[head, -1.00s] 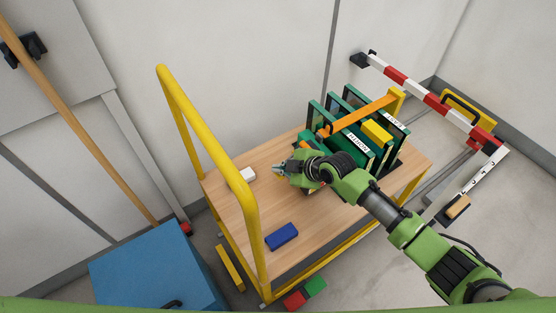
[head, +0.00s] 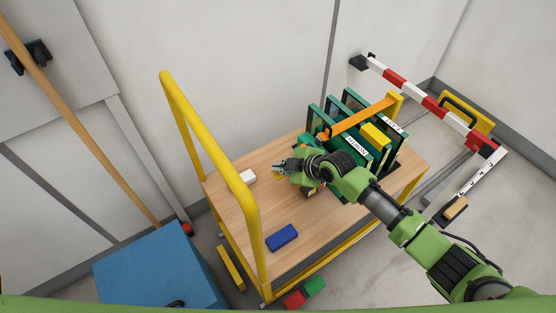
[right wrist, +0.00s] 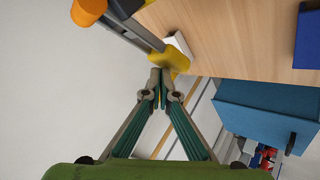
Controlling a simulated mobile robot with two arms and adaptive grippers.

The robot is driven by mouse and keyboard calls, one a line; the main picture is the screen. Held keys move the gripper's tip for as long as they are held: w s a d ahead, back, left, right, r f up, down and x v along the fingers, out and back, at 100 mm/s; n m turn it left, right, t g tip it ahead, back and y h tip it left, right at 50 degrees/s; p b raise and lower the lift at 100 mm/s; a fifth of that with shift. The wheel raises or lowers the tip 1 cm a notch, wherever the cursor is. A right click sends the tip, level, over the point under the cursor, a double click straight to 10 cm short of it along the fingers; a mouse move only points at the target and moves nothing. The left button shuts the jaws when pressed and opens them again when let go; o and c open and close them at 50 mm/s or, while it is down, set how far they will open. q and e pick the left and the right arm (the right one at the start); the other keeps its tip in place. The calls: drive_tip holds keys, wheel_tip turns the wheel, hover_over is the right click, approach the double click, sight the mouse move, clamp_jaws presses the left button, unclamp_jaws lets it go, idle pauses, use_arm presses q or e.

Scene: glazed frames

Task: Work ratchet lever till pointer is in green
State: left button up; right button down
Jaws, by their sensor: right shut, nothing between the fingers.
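The ratchet lever (right wrist: 140,30) shows in the right wrist view as a grey bar with a yellow end (right wrist: 172,58). Some yellow also shows by my fingertips in the head view (head: 277,176). My right gripper (head: 277,169) is shut and empty. In the right wrist view its fingertips (right wrist: 160,76) are just below the yellow end; I cannot tell whether they touch it. An orange strap (head: 352,119) runs over the upright green frames (head: 344,99). My right arm hides most of the ratchet. I cannot make out the pointer or green zone. My left gripper is not in view.
The wooden cart top (head: 238,212) has a yellow rail (head: 207,140) at its left. A blue box (head: 155,265) stands at left. A red-white barrier (head: 432,101) is behind right.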

drive_tip(key=shift+r+p, duration=2)
drive_tip(key=shift+r, duration=0.5)
wheel_tip(320, 180, up, 5)
drive_tip(key=p, duration=0.4)
